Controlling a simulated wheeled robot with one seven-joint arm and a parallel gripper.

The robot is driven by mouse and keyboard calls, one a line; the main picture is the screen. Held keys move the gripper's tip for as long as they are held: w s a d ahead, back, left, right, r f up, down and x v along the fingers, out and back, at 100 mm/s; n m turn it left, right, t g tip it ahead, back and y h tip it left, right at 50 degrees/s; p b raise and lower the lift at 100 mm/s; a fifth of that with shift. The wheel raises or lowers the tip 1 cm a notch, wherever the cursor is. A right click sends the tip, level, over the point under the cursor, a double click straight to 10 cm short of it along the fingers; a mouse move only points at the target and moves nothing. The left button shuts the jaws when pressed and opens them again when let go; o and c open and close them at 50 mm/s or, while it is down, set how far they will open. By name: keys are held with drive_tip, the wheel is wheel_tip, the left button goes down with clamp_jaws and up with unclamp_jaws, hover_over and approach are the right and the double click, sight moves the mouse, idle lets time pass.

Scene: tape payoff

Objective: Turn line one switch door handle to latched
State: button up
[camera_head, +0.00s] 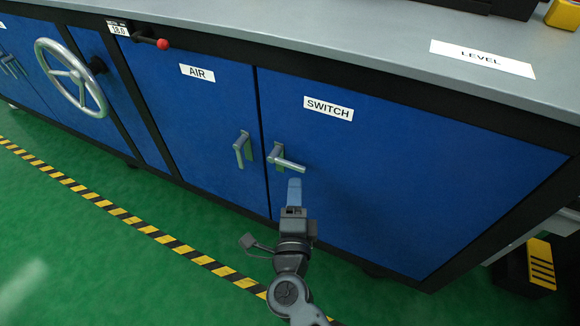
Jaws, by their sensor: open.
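The switch door (400,170) is a blue panel with a white SWITCH label (328,108). Its handle (289,163) is a silver lever near the door's left edge. The lever points to the right and slants slightly down, away from its pivot plate. My gripper (294,184) is just below the lever, its blue finger pointing up toward it. The gripper is open. Only one finger shows clearly, and a gap to the lever cannot be judged well. The door looks closed, flush with the cabinet front.
The AIR door (200,125), with its own handle (243,150) hanging down, is left of the switch door. A handwheel (72,78) and a red-knobbed lever (160,43) stick out farther left. A yellow-black step (540,264) stands at lower right. Green floor lies in front.

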sight(293, 168)
drive_tip(key=shift+w+a+b, duration=0.2)
drive_tip(key=shift+w+b, duration=0.2)
drive_tip(key=shift+w, duration=1.05)
drive_tip(key=shift+w+a+b, duration=0.2)
drive_tip(key=shift+w+b, duration=0.15)
drive_tip(key=shift+w, duration=1.1)
drive_tip(key=shift+w+a+b, duration=0.2)
drive_tip(key=shift+w+b, duration=0.2)
drive_tip(key=shift+w, duration=1.05)
drive_tip(key=shift+c, duration=0.3)
clamp_jaws()
